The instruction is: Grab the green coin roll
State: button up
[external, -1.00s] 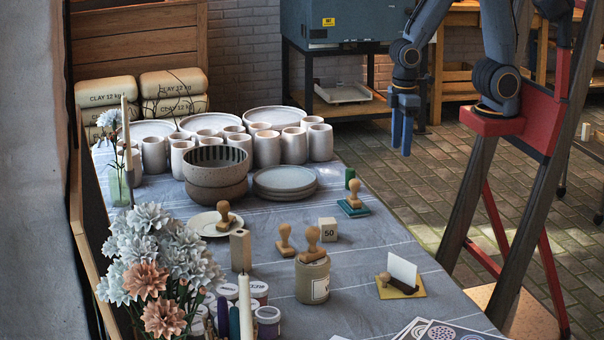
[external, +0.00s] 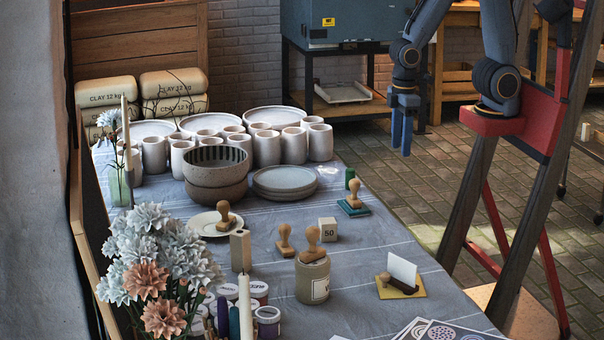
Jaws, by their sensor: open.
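A small dark green cylinder (external: 350,175), which looks like the green coin roll, stands upright near the right edge of the cloth-covered table. A wooden stamp (external: 354,193) on a teal pad (external: 352,209) stands just in front of it and hides its lower part. My gripper (external: 401,150) hangs with its blue fingers pointing down, to the right of the roll and higher in the picture, beyond the table edge. It is open and empty, apart from the roll.
Stacked plates (external: 285,182), a striped bowl (external: 216,166) and several cups (external: 266,148) stand left of the roll. A cube marked 50 (external: 328,229) sits nearer the camera. The cloth (external: 390,240) right of the cube is mostly bare, up to a card holder (external: 400,287).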

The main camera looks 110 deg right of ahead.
jog(key=shift+c, duration=0.5)
jog(key=n+p, duration=0.7)
jog(key=n, duration=1)
send_over(351, 169)
notch_tip(351, 169, down, 4)
jog(key=shift+w+a+r, duration=0.1)
jog(key=shift+w+r, duration=0.05)
jog(key=shift+w+f+n, duration=0.1)
jog(key=shift+f+n, duration=0.35)
jog(key=shift+n, duration=0.05)
jog(key=shift+s+f+p, duration=0.15)
jog(key=shift+f+p, duration=0.35)
jog(key=shift+f, duration=0.9)
jog(key=shift+s+f+p, duration=0.1)
jog(key=shift+f+p, duration=0.4)
jog(key=shift+f, duration=1.7)
grip_shut()
